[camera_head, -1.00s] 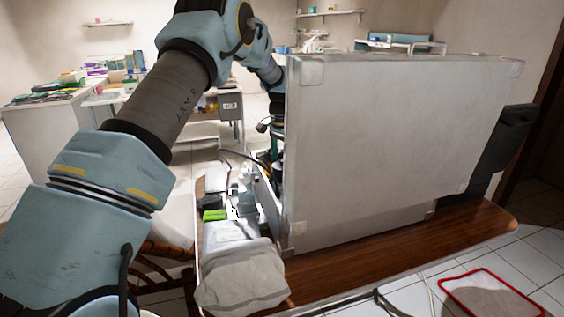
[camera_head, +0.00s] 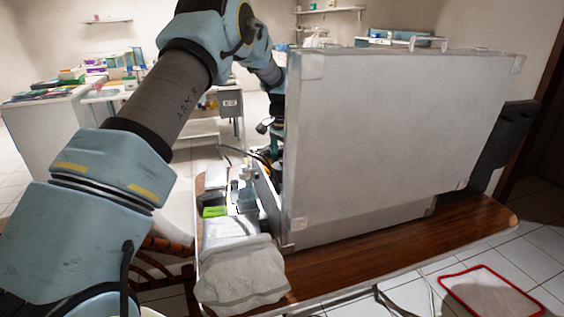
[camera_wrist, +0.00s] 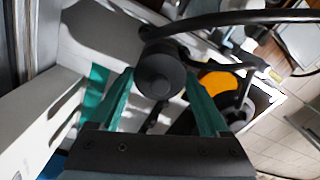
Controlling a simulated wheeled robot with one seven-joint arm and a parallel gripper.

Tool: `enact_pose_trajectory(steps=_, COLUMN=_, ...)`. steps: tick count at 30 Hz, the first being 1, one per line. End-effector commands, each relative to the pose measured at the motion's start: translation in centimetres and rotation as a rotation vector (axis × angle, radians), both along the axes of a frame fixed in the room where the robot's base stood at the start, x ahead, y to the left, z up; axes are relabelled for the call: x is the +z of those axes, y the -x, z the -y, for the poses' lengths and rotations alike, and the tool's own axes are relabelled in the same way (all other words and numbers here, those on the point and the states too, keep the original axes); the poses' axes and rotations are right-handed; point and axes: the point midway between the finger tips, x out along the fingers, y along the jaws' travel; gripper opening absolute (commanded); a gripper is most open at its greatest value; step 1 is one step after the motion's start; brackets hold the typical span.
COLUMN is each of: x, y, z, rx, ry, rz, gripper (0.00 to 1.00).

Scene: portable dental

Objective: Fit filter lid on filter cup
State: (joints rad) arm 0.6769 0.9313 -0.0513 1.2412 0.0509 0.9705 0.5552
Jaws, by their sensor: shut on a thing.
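In the wrist view, my gripper (camera_wrist: 160,76) has its two green fingers closed on either side of a dark, round, knob-like piece, which looks like the filter lid (camera_wrist: 158,70). The piece is seen end-on between the fingertips, with a black hose or cable passing just beyond it. I cannot make out the filter cup; whatever lies directly beneath the held piece is hidden. I cannot tell whether the piece touches anything below. In the head view, the gripper end is mostly hidden behind the raised case panel.
A large grey case panel (camera_head: 390,150) stands upright on a wooden table (camera_head: 440,232), close to my arm. An orange part (camera_wrist: 218,84) and black hoses lie beside the gripper. A green box (camera_head: 214,211) and a crumpled cloth (camera_head: 240,275) are at the table's left end.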

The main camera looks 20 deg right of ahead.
Motion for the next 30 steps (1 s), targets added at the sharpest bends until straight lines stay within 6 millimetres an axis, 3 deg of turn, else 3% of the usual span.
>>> enact_pose_trajectory(steps=8, x=-0.1, y=0.0, z=0.0, rx=0.000, ry=0.000, rz=0.000, gripper=0.26)
enact_pose_trajectory(steps=9, x=-0.1, y=0.0, z=0.0, rx=0.000, ry=0.000, rz=0.000, gripper=0.83)
enact_pose_trajectory(steps=14, x=-0.1, y=0.0, z=0.0, rx=0.000, ry=0.000, rz=0.000, gripper=1.00)
enact_pose_trajectory(steps=23, x=0.2, y=0.0, z=0.0, rx=0.000, ry=0.001, rz=0.001, gripper=1.00)
enact_pose_trajectory(steps=30, x=3.7, y=-0.1, z=0.1, rx=0.000, ry=0.003, rz=0.004, gripper=1.00)
